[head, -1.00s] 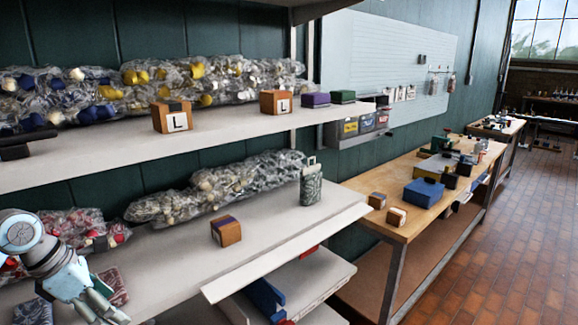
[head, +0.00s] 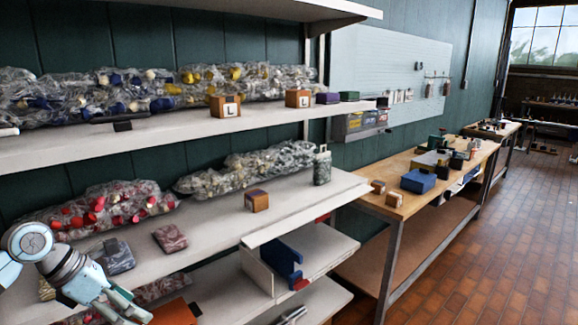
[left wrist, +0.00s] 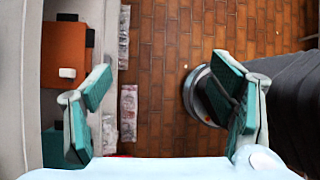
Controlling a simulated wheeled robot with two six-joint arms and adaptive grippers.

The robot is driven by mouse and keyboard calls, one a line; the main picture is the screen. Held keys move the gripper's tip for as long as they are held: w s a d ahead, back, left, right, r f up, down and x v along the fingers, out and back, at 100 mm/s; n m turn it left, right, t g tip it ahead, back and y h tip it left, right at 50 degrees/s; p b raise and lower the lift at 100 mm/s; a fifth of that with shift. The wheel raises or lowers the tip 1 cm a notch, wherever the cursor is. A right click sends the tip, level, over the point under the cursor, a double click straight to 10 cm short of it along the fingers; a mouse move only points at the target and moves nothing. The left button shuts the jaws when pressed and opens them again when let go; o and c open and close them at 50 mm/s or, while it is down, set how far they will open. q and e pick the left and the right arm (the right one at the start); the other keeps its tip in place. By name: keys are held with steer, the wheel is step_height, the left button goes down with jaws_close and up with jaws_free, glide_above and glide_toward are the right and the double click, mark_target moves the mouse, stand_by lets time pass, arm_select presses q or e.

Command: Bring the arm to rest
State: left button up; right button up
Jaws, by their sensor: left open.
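My left gripper (head: 128,308) shows at the lower left of the head view, in front of the shelves. In the left wrist view its two teal-padded fingers (left wrist: 163,92) stand wide apart with nothing between them. Beneath them is the brick floor (left wrist: 160,50). My right gripper is in neither view.
The middle shelf (head: 215,235) holds bagged goods, a small brown box (head: 257,200), a reddish patterned packet (head: 170,238) and a grey-blue packet (head: 116,258). An orange box (left wrist: 67,55) lies left of the fingers. A wooden workbench (head: 405,205) stands at right; the brick floor beyond is clear.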

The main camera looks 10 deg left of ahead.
arm_select(q)
steer(key=w+d+f+n+t+h, duration=0.35)
steer(key=w+f+n+t, duration=0.5)
steer(key=f+n, duration=0.45)
steer(key=s+a+f+n+y, duration=0.2)
steer(key=s+f+n+y, duration=0.2)
steer(key=f+n, duration=0.55)
steer(key=s+a+f+n+y, duration=0.2)
steer(key=s+f+n+y, duration=0.15)
steer(key=f+n, duration=0.6)
steer(key=s+d+f+n+g+y, duration=0.1)
steer(key=s+d+f+n+g, duration=0.1)
steer(key=s+f, duration=0.5)
steer(key=s+d+f+n+g+y, duration=0.2)
steer(key=s+f+g, duration=0.1)
steer(key=s+f, duration=0.4)
steer(key=s+d+f+n+g+h, duration=0.1)
steer(key=s+d+f+n+g, duration=0.2)
steer(key=s, duration=0.7)
steer(key=s+d+f+n+g, duration=0.2)
steer(key=s+d+f, duration=0.4)
steer(key=s+d, duration=0.3)
steer(key=shift+s+f+n+g+h, duration=0.4)
steer(key=shift+s+g, duration=0.35)
steer(key=shift+g, duration=0.1)
